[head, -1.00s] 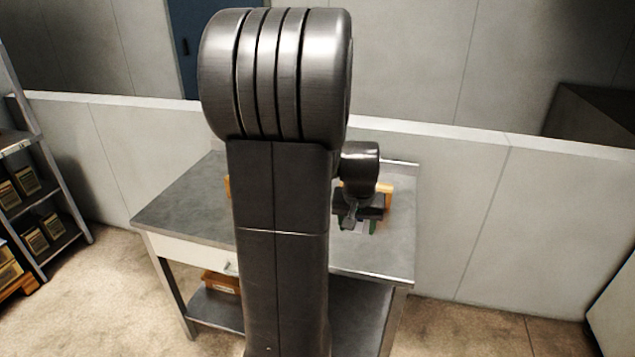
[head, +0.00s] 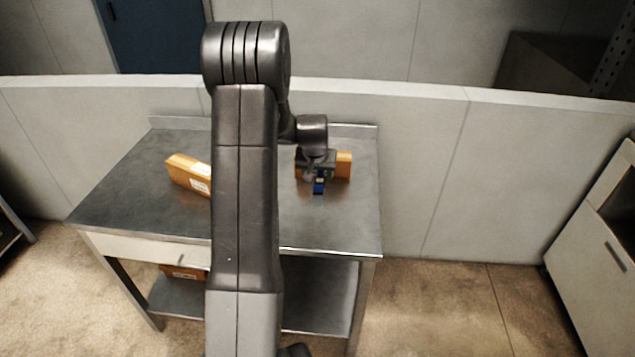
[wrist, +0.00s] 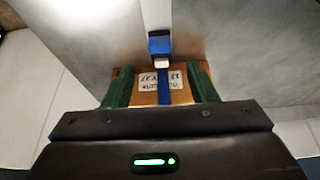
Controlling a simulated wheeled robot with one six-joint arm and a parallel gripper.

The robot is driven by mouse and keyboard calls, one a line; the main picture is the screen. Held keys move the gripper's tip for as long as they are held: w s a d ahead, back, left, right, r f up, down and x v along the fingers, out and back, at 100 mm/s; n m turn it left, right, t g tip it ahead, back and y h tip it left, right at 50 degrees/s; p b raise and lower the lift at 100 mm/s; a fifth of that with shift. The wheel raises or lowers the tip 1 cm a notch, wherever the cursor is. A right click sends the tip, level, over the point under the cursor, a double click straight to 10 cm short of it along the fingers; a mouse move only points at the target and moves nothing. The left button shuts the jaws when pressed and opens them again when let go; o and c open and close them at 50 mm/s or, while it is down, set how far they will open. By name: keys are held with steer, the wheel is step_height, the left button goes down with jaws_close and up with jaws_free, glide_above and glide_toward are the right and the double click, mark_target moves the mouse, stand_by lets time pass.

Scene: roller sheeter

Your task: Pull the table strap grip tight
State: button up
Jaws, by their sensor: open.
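The table strap grip (wrist: 160,43) is a small blue block with a pale end (wrist: 161,62), lying on the grey table top (head: 125,195). In the head view the blue grip (head: 319,187) shows just in front of my gripper. A blue strap (wrist: 164,88) crosses a brown box (wrist: 148,97) with white labels, which also shows in the head view (head: 343,164). My gripper (wrist: 160,73) is open over the box, with one green finger on each side of the strap. The grip lies beyond the fingertips. I cannot tell whether the fingers touch the box.
Another brown box (head: 184,173) lies on the table to the left, partly hidden by my arm. A brown box (head: 180,272) sits on the lower shelf. A low grey wall (head: 420,150) stands behind the table, and a cabinet (head: 597,250) stands at the right. The table's front right is clear.

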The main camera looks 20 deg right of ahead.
mark_target(318, 186)
steer(key=shift+p+x, duration=0.55)
steer(key=shift+x, duration=2.95)
steer(key=shift+c, duration=0.4)
